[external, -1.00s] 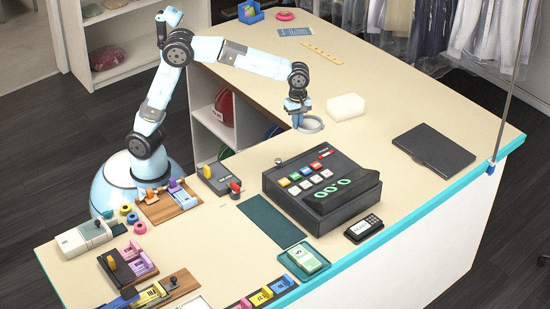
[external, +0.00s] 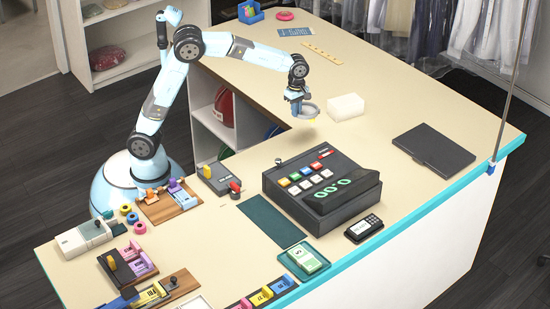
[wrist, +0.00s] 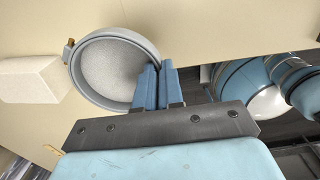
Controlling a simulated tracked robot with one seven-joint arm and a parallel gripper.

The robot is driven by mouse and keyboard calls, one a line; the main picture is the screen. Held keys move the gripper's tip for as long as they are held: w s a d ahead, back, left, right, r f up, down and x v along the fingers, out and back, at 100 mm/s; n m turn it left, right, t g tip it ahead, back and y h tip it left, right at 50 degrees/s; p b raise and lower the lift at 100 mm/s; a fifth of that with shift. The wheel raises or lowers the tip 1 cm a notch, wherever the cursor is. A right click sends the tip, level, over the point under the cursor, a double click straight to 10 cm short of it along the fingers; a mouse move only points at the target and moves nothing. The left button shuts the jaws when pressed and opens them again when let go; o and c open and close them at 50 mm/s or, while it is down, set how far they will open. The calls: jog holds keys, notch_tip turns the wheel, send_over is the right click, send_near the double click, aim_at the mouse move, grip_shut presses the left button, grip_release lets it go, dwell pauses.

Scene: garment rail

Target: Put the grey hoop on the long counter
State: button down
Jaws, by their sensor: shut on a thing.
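The grey hoop (external: 309,111) is a round ring held near the inner edge of the long counter (external: 385,90). In the wrist view the hoop (wrist: 152,43) has a raised rim, a pale grey inside and a small brass-coloured fitting at its left. My gripper (external: 297,107) is shut on the hoop's near rim. In the wrist view my blue fingers (wrist: 158,87) are close together at the rim and hide part of it. The hoop appears to be held a little above the cream counter top.
A white block (external: 346,107) sits on the counter just right of the hoop. A dark cash register (external: 320,186) stands nearer the camera, and a closed black laptop-like slab (external: 434,149) lies to the right. Bare counter shows behind and right of the block.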

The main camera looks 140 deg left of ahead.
jog(key=w+a+f, duration=0.5)
jog(key=a+f, duration=0.1)
jog(key=w+a+f, duration=0.2)
jog(key=w+a, duration=0.1)
jog(key=shift+w+a+f, duration=0.3)
jog(key=shift+a+f, duration=0.1)
jog(key=shift+w+a+f, duration=0.2)
jog(key=shift+f, duration=0.15)
jog(key=shift+w+a+f, duration=0.15)
jog(key=shift+f, duration=1.55)
jog(key=c, duration=1.3)
grip_release()
jog(key=shift+f, duration=0.1)
jog(key=shift+o, duration=0.2)
notch_tip(320, 180, up, 12)
